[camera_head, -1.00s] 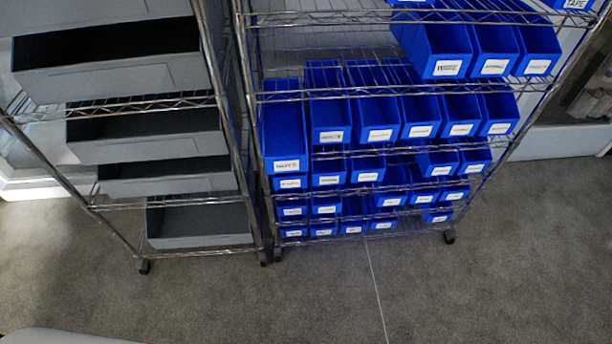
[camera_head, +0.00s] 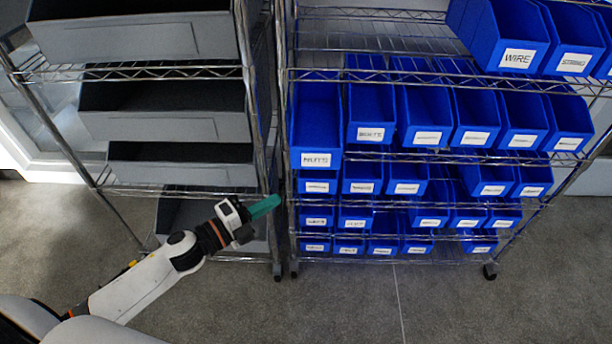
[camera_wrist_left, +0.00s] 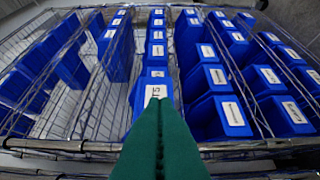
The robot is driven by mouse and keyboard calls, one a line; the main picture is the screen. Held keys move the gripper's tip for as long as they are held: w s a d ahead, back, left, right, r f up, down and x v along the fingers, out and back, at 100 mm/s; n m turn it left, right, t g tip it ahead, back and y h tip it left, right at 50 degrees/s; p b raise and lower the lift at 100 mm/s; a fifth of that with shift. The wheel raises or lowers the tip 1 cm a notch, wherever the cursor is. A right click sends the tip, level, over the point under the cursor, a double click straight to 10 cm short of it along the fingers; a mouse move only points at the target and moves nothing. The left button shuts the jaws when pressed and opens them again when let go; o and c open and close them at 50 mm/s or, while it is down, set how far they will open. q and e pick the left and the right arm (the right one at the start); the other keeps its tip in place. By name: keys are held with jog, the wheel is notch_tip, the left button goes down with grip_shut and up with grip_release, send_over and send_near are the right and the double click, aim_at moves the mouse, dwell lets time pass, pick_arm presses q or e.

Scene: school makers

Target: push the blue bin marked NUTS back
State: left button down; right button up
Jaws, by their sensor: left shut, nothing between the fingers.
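The blue bin marked NUTS (camera_head: 316,125) is at the left end of a shelf row in the head view. Its labelled front stands farther forward and lower in the picture than its neighbour's. My left gripper (camera_head: 272,203), with green fingers, is shut and empty, below and left of this bin and apart from it in the picture. In the left wrist view the shut green fingers (camera_wrist_left: 160,104) point at a blue bin (camera_wrist_left: 142,95) whose label they partly cover. I cannot tell whether they touch it. My right gripper is not in view.
A wire rack (camera_head: 285,235) holds rows of blue labelled bins, including one marked WIRE (camera_head: 500,35). A second rack with grey bins (camera_head: 165,125) stands close on its left; its post is near my left gripper. The grey floor (camera_head: 345,305) in front is clear.

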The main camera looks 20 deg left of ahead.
pick_arm(q)
send_near(321, 162)
jog(key=w+d, duration=0.1)
jog(key=d, duration=0.3)
jog(key=w, duration=0.1)
jog(key=w+a, duration=0.1)
jog(key=w, duration=0.1)
jog(key=shift+w, duration=0.3)
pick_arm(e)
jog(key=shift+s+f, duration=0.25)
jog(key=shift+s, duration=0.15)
